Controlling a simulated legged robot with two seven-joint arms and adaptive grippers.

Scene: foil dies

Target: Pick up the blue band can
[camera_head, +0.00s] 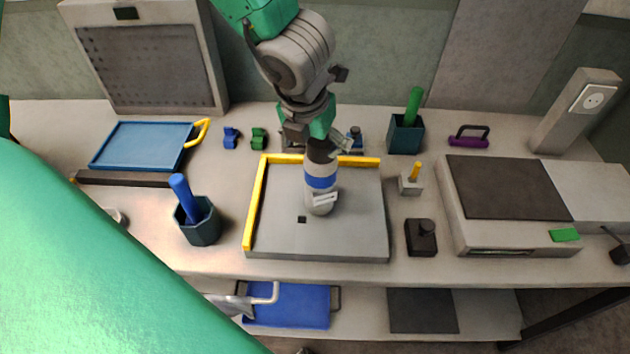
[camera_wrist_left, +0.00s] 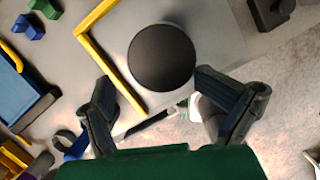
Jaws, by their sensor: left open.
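The blue band can (camera_head: 321,182) stands upright on a grey tray-like plate (camera_head: 355,225) with yellow edging in the head view. It has a pale body, a blue band and a dark top. In the left wrist view its round black top (camera_wrist_left: 161,57) faces the camera. My left gripper (camera_head: 316,146) is at the can's top in the head view. In the left wrist view my left gripper (camera_wrist_left: 152,78) is open, its fingertips apart near the lower edge of the can's top. I cannot tell whether they touch it. My right gripper is not in view.
Behind are small blue and green pieces (camera_head: 258,139) and a dark teal cup (camera_head: 405,136).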

